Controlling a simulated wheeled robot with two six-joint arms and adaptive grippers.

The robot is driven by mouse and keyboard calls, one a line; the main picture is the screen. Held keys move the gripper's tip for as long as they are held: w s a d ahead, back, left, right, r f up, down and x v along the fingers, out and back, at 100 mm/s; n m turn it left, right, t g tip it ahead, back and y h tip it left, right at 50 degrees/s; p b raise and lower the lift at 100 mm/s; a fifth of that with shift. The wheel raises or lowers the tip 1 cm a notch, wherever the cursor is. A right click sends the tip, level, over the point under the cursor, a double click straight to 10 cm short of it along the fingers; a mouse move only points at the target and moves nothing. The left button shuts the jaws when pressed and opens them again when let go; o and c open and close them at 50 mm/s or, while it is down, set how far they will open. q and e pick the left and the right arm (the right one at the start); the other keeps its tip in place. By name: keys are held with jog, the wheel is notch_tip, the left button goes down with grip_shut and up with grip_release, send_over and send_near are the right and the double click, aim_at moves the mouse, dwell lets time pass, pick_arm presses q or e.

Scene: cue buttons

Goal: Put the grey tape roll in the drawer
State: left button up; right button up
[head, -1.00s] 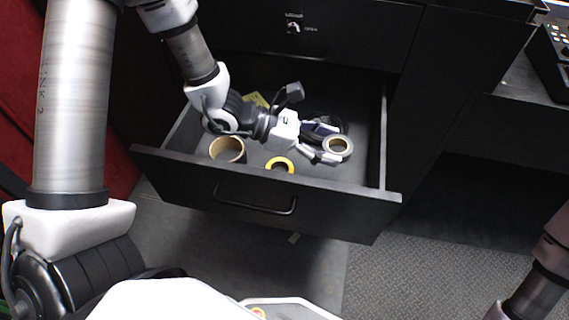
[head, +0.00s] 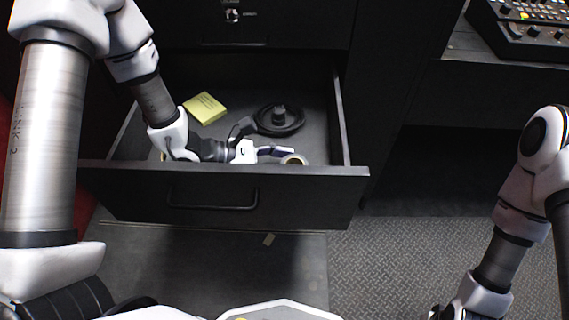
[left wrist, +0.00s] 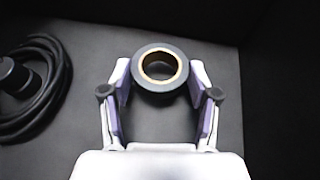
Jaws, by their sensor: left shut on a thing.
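The grey tape roll (left wrist: 137,84) has a dark grey outside and a tan core. It sits between the fingertips of my left gripper (left wrist: 160,80), which is shut on it. In the head view, my left gripper (head: 272,153) is inside the open drawer (head: 300,195), just behind its front panel. The roll (head: 293,159) shows there only in part, its lower side hidden by the panel. I cannot tell if the roll touches the drawer floor. My right arm stands at the right of the head view, with its fingers outside the frame.
A yellow note pad (head: 205,108) lies at the drawer's back left. A coiled black cable (head: 279,120) lies at the back middle and also shows in the left wrist view (left wrist: 32,88). The right part of the drawer floor is bare. A control panel (head: 520,35) stands at the upper right.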

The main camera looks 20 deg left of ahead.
pick_arm(q)
jog(key=shift+f+b, duration=0.35)
jog(key=shift+f, duration=0.1)
jog(key=shift+s, duration=0.1)
jog(key=o, duration=1)
